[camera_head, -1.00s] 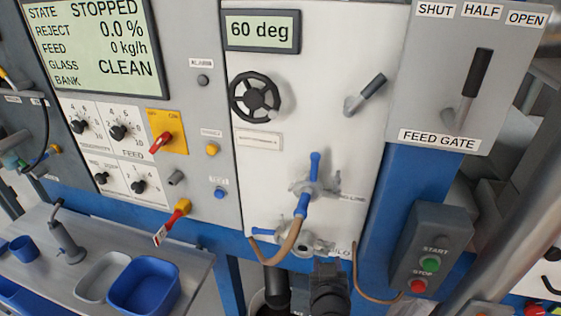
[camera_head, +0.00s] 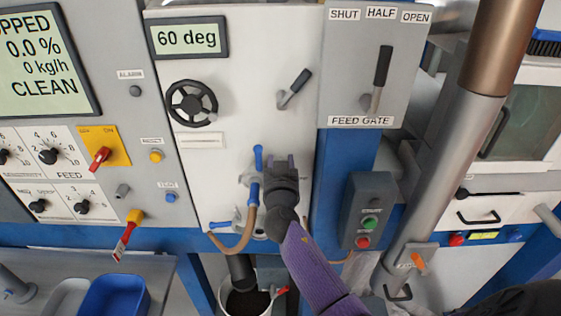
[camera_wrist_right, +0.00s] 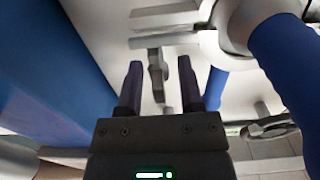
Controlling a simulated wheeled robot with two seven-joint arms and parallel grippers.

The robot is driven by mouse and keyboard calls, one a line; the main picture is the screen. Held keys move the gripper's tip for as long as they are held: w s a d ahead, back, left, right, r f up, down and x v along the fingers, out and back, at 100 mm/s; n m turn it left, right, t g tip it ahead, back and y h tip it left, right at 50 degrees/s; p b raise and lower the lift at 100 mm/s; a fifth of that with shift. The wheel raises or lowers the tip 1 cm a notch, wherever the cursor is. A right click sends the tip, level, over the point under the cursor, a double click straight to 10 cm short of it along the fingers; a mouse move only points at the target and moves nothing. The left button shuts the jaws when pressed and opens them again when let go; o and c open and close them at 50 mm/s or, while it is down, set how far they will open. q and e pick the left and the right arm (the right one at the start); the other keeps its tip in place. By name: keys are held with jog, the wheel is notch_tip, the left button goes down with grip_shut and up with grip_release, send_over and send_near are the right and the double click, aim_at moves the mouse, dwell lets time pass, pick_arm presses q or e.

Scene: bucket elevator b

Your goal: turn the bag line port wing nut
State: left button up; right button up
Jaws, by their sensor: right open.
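The bag line port is a grey metal fitting with blue levers (camera_head: 258,158) on the white panel, partly hidden behind my right gripper (camera_head: 279,163) in the head view. In the right wrist view my right gripper (camera_wrist_right: 174,82) is open, its two dark fingers pointing at the panel. A small grey winged piece (camera_wrist_right: 157,76), which looks like the wing nut, shows between the fingers, nearer the left one. I cannot tell whether a finger touches it. The head view hides this piece behind the gripper. My left gripper is not in view.
A thick blue hose end (camera_wrist_right: 285,70) and grey fitting lie close right of the fingers. A brown hose (camera_head: 238,240) hangs beside the port. The blue post (camera_wrist_right: 55,80) stands close left in the wrist view. The start/stop box (camera_head: 367,212) is to the right of my arm.

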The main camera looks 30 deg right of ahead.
grip_shut()
jog(key=shift+n+t+y, duration=0.3)
jog(key=shift+y, duration=0.1)
jog(key=n+t+y+p, duration=0.1)
jog(key=n+y, duration=0.1)
jog(key=shift+r+y, duration=0.1)
jog(key=shift+y, duration=0.2)
jog(key=n+t+y+p, duration=0.1)
jog(key=n+y+p, duration=0.1)
jog(key=y, duration=0.3)
jog(key=shift+n, duration=0.6)
jog(key=shift+n+y, duration=0.7)
jog(key=shift+y, duration=0.4)
jog(key=shift+n+y, duration=0.8)
jog(key=shift+y, duration=0.9)
